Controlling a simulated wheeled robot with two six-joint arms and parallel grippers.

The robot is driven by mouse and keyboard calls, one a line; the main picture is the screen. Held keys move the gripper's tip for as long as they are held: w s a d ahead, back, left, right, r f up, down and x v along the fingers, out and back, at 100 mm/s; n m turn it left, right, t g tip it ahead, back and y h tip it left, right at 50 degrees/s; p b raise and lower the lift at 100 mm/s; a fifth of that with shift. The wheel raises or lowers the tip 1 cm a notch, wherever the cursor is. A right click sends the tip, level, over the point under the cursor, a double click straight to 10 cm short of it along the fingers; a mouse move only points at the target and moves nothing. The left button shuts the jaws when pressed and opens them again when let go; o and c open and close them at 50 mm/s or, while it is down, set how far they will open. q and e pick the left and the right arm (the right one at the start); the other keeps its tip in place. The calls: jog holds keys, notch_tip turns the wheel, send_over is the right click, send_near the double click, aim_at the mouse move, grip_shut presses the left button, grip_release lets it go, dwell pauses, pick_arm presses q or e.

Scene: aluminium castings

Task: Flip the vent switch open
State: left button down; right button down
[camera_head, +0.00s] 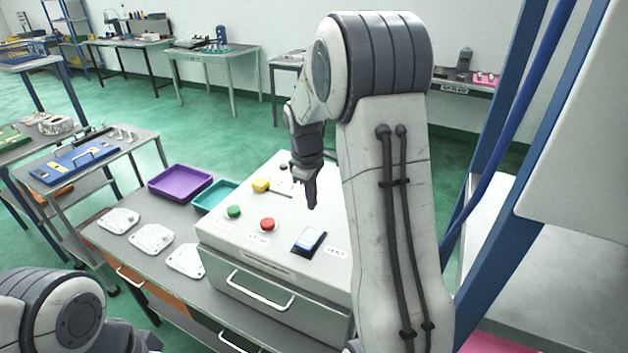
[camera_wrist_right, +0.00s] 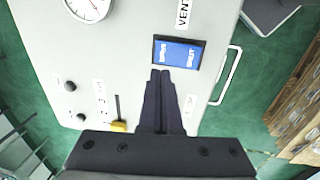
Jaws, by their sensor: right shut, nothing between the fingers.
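The vent switch (camera_head: 309,240) is a blue rocker in a dark frame on the sloped top of a pale control box (camera_head: 225,238). In the right wrist view the switch (camera_wrist_right: 178,53) sits beside a VENT label, with white lettering at both ends of the rocker. My right gripper (camera_head: 312,205) is shut and empty, pointing down over the box. In the wrist view its fingertips (camera_wrist_right: 161,72) overlap the lower left edge of the switch. I cannot tell whether they touch it. My left gripper is out of view; only part of that arm shows.
A green button (camera_head: 233,211), a red button (camera_head: 267,224) and a yellow slider knob (camera_head: 261,185) share the panel. A gauge (camera_wrist_right: 88,8) shows in the wrist view. Purple (camera_head: 180,183) and teal (camera_head: 213,196) trays and several castings (camera_head: 152,238) lie left of the box.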

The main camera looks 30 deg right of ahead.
jog(key=shift+w+d+r+b, duration=0.1)
jog(key=shift+d+r+b, duration=0.1)
jog(key=shift+r, duration=1.15)
jog(key=shift+w+d+r+b, duration=0.1)
jog(key=shift+d+r+b, duration=0.1)
jog(key=shift+r, duration=1.15)
